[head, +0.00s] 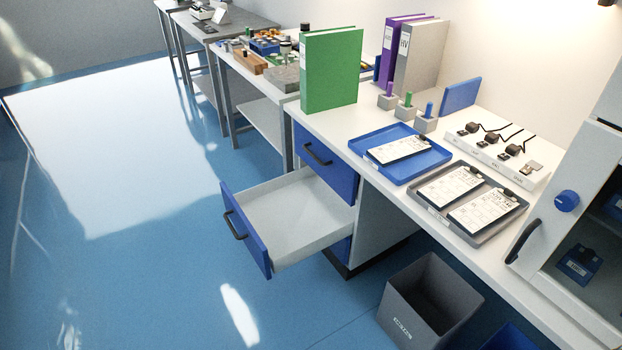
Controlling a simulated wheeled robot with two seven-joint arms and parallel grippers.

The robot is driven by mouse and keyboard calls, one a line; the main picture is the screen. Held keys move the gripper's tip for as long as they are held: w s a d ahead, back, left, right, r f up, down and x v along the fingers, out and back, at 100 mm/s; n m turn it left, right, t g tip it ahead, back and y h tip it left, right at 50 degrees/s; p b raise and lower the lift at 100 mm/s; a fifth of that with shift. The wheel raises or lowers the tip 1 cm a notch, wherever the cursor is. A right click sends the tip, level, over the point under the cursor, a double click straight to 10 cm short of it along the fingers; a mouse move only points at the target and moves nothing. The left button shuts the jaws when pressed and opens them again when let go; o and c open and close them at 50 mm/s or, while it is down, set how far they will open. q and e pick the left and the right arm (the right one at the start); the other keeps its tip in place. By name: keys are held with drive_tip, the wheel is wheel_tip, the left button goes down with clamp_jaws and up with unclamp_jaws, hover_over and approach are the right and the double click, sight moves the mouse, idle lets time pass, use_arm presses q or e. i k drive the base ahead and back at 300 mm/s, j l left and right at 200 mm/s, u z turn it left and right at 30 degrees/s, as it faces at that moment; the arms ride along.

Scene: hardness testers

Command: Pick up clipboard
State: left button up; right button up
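Clipboards with white printed sheets and dark clips lie flat in two trays on the white bench. One clipboard (398,149) lies in the blue tray (432,161). Two more lie side by side in the grey tray: the left clipboard (451,187) and the right clipboard (483,209). The grey tray (428,203) is nearer to me, right of the blue one. Which clipboard the task means cannot be told. Neither of my grippers shows in the head view.
A drawer (292,213) stands pulled out below the bench and looks empty. A grey bin (430,300) stands on the floor. A green binder (331,70) stands upright behind the blue tray. A glass-fronted cabinet (575,215) is at the right. Blue floor at left is clear.

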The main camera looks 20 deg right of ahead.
sight(397, 150)
drive_tip(key=z, duration=1.75)
drive_tip(key=i, duration=0.45)
